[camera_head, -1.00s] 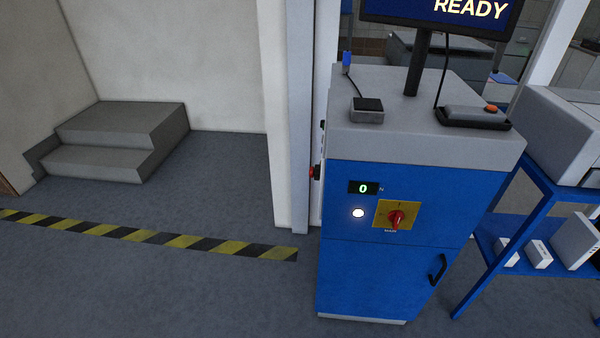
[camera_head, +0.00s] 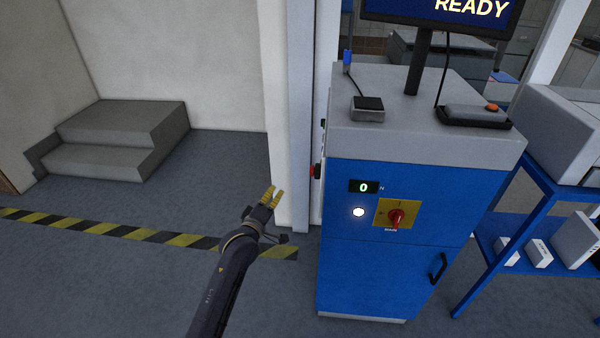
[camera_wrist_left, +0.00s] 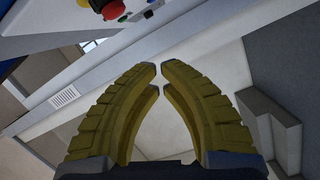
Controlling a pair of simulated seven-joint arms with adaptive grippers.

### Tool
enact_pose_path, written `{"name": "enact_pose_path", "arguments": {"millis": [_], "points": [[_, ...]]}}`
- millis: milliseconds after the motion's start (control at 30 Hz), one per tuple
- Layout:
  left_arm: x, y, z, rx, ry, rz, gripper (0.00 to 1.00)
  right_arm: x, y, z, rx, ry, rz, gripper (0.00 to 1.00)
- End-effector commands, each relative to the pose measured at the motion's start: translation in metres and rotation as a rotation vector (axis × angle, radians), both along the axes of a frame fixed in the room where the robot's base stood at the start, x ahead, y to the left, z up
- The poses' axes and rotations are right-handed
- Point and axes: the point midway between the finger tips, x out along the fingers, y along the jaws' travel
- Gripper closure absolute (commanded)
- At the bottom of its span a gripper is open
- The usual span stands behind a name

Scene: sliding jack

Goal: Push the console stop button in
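The blue and grey console (camera_head: 385,240) stands right of centre in the head view. A red button (camera_head: 316,171) sticks out from its left side, seen edge-on. In the left wrist view the red mushroom button (camera_wrist_left: 113,10) is at the top edge, partly cut off. My left gripper (camera_head: 271,195) has yellow fingers and is left of and a little below the button, apart from it. In the left wrist view its fingertips (camera_wrist_left: 160,68) nearly meet, with nothing between them. My right gripper is not in view.
A white post (camera_head: 300,130) stands beside the console's left side. The console front has a red rotary switch (camera_head: 397,219) on a yellow plate and a lit white button (camera_head: 358,212). Grey steps (camera_head: 115,140) and a yellow-black floor stripe (camera_head: 130,234) are left. A blue rack (camera_head: 520,220) stands right.

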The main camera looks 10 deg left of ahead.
Motion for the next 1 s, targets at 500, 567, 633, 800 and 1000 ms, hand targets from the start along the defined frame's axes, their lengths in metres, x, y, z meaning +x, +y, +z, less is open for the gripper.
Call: {"name": "enact_pose_path", "arguments": {"millis": [500, 567, 633, 800, 1000], "points": [[-0.007, -0.007, 0.030, -0.386, 0.050, -0.016, 1.00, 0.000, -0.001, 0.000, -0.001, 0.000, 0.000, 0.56], [-0.007, -0.007, 0.030, -0.392, 0.052, -0.017, 1.00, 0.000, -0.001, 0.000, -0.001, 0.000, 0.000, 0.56], [-0.007, -0.007, 0.030, -0.395, 0.053, -0.017, 1.00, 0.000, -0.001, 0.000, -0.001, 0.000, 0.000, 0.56], [-0.007, -0.007, 0.030, -0.395, 0.052, -0.016, 1.00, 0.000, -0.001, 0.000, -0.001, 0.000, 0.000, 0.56], [-0.004, -0.007, 0.031, -0.394, 0.051, -0.016, 1.00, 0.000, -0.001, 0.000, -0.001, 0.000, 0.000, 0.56]]}}
